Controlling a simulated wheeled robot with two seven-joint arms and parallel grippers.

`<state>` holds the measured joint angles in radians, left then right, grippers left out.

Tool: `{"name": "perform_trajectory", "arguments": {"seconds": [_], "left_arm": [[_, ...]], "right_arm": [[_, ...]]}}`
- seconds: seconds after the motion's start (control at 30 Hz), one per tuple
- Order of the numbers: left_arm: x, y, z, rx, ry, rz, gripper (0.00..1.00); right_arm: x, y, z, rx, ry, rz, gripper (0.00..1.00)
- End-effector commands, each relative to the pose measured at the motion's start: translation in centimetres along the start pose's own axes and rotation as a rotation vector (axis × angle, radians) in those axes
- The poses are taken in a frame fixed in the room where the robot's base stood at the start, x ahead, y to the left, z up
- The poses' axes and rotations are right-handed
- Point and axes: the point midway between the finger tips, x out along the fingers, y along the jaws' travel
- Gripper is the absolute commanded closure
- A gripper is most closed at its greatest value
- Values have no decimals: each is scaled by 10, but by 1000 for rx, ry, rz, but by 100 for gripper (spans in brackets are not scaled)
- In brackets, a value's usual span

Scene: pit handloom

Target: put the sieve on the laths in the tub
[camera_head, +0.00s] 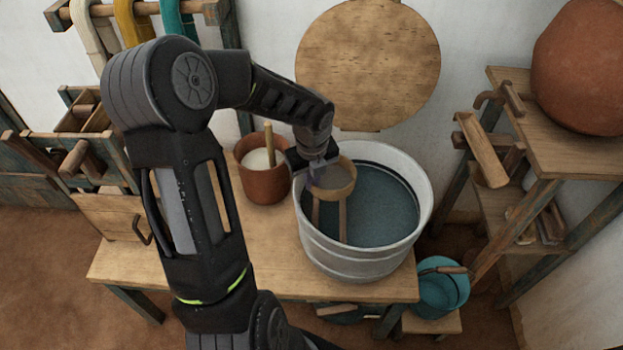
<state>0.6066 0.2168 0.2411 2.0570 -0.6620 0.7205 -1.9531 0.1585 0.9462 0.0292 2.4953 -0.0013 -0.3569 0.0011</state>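The sieve (347,188), a small round tool with a wooden rim and a pale mesh, is over the left part of the grey metal tub (352,262). Two wooden laths (343,222) show below it, against the dark blue liquid in the tub. I cannot tell whether the sieve touches the laths or is just above them. My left gripper (316,176) points down at the sieve's left rim, with its fingertips at the rim. The finger gap is too small to make out. My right gripper is not in view.
A clay pot (265,185) with white contents and a stick stands left of the tub on the wooden bench (270,265). A round wooden board (368,65) hangs behind. A shelf (560,150) with a big clay jar is at right; a teal bucket (441,292) stands low.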

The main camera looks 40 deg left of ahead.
Motion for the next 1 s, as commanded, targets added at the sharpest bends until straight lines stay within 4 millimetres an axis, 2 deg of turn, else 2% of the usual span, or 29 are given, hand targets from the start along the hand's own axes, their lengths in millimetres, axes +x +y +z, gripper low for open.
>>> {"name": "perform_trajectory", "arguments": {"seconds": [0.1,0.6,1.0], "left_arm": [[13,0,-2,0,0,0,100],[49,2,-6,1,0,0,100],[63,3,-8,1,0,0,100]], "right_arm": [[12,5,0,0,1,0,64],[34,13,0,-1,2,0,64],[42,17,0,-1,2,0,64]]}}
